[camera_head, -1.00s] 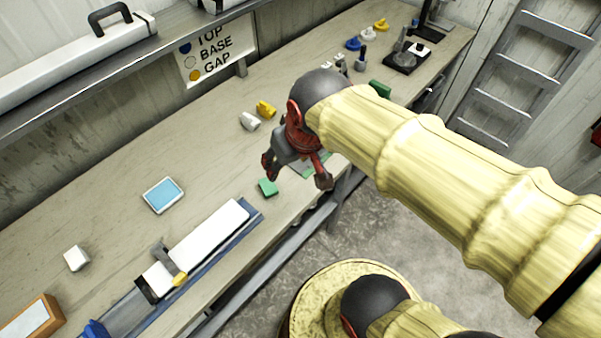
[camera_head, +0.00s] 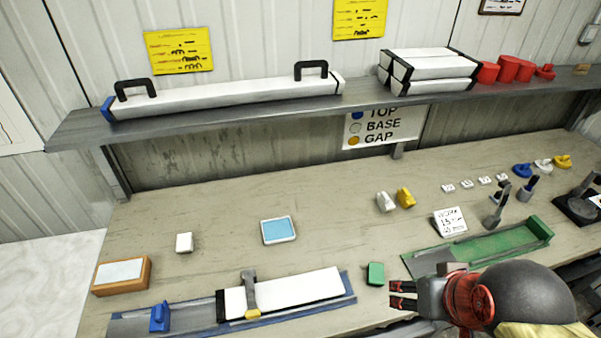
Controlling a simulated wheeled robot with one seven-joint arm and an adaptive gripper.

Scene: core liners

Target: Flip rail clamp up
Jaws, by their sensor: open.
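The rail clamp (camera_head: 250,287) is a grey arm with a yellow tip. It lies down across a long white core liner (camera_head: 305,290), which rests in a blue-edged rail (camera_head: 352,285) at the front of the bench. My gripper (camera_head: 393,295) is open and empty, its red and dark fingers pointing left. It is to the right of the rail's right end, well apart from the clamp. My wrist covers part of the bench front at the lower right.
A green block (camera_head: 376,273) sits close by my fingertips. A blue stop (camera_head: 159,316) stands on the rail's left part. A green tray (camera_head: 500,243) lies behind my wrist. A blue-topped pad (camera_head: 279,230) lies behind the rail, with bare bench around it. A shelf (camera_head: 230,118) overhangs the back.

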